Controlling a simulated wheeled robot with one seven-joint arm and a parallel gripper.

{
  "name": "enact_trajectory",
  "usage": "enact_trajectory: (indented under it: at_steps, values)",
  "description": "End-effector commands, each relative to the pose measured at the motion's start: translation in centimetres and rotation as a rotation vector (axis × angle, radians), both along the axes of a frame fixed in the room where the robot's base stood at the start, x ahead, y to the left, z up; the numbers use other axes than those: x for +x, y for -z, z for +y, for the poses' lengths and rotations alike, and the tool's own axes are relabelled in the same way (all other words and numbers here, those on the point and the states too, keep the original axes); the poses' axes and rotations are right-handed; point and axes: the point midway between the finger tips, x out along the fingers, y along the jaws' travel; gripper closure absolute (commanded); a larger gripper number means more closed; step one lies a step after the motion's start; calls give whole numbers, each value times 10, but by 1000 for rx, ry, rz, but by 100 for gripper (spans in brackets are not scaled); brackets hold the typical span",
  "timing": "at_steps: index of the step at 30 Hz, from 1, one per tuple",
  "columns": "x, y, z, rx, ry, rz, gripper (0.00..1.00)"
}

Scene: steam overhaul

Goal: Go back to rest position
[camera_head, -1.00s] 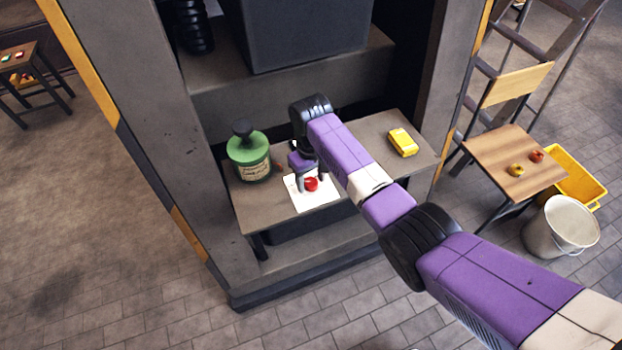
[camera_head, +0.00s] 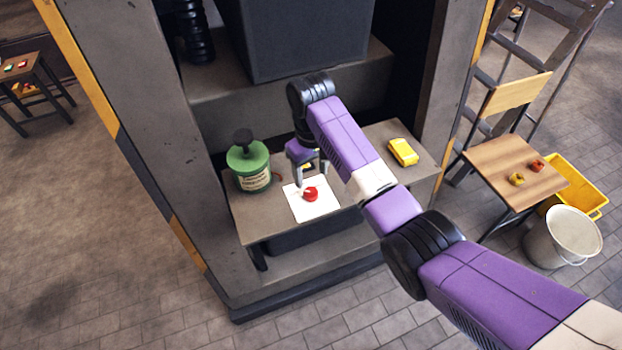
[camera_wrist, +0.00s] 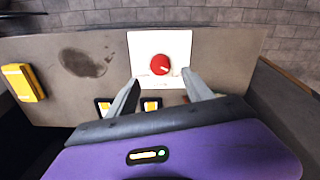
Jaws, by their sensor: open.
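My gripper (camera_head: 311,178) is open and empty, above the shelf (camera_head: 262,220) in the alcove. Its two fingers point at a white square plate (camera_head: 325,208) that carries a round red knob (camera_head: 310,194). In the wrist view, the red knob (camera_wrist: 160,64) shows beyond and between the fingertips (camera_wrist: 160,77), with clear space around it. The fingers look apart from the knob. A small light mark shows on the knob's face.
A green canister (camera_head: 250,167) with a black top stands left of the gripper. A yellow box (camera_head: 403,152) lies to the right on the shelf. Pillars flank the alcove, and a dark block (camera_head: 295,40) hangs above. A wooden chair (camera_head: 510,165) and a bucket (camera_head: 562,236) stand at right.

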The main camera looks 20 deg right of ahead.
Motion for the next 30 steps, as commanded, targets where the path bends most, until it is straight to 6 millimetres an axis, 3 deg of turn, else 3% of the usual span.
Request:
enact_trajectory:
  at_steps: [17, 21, 27, 30]
  values:
    - [3, -1, 1, 1, 2, -10, 41]
    - [27, -5, 3, 11, 6, -114, 41]
    - [89, -42, 16, 56, 12, -444, 41]
    - [100, -46, 27, 93, 21, -595, 41]
